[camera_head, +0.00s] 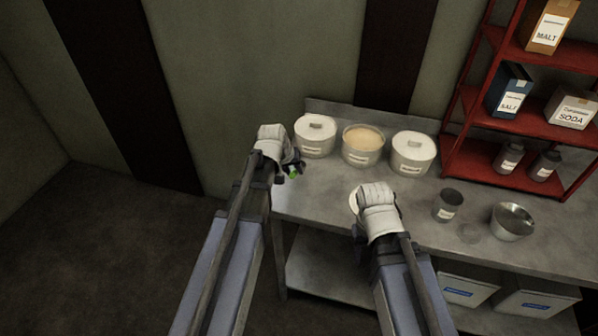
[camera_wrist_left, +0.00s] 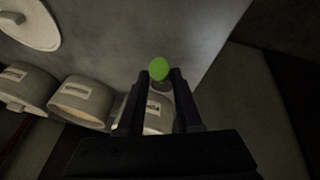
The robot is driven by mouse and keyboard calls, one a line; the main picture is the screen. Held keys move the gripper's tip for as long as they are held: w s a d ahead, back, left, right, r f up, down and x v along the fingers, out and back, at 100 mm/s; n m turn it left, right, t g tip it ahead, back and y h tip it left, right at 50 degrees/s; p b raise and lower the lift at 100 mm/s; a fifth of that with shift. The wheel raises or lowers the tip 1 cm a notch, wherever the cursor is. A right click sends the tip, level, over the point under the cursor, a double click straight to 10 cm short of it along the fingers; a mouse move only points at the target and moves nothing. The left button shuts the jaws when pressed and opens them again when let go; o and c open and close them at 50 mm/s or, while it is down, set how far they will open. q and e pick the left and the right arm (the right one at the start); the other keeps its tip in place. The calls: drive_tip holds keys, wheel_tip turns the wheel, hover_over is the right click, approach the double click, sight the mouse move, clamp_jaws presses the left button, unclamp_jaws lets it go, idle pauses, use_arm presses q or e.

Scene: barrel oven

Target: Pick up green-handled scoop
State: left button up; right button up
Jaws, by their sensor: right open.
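The green-handled scoop shows as a small green piece (camera_head: 294,173) at my left gripper in the head view, by the left end of the table. In the left wrist view its rounded green end (camera_wrist_left: 157,69) lies at the fingertips, with a darker grey part just below it. My left gripper (camera_head: 291,167) has its two fingers apart around this spot in the wrist view (camera_wrist_left: 162,80); whether they press on the scoop cannot be told. My right gripper (camera_head: 360,203) is open over the table front, its fingers mostly hidden by its white housing.
A loose white lid (camera_wrist_left: 30,20) is partly visible beside my right gripper. Two lidded white containers (camera_head: 315,137) (camera_head: 413,154) flank an open one (camera_head: 363,147) with pale contents. A dark cup (camera_head: 448,206), metal bowl (camera_head: 512,222) and red shelf (camera_head: 470,155) stand to the right.

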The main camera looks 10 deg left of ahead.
use_arm(q)
drive_tip(key=shift+b+x, duration=2.5)
drive_tip(key=shift+x, duration=0.2)
drive_tip(key=shift+s+r, duration=0.1)
drive_tip(key=shift+s, duration=0.1)
drive_tip(key=shift+c, duration=0.2)
clamp_jaws()
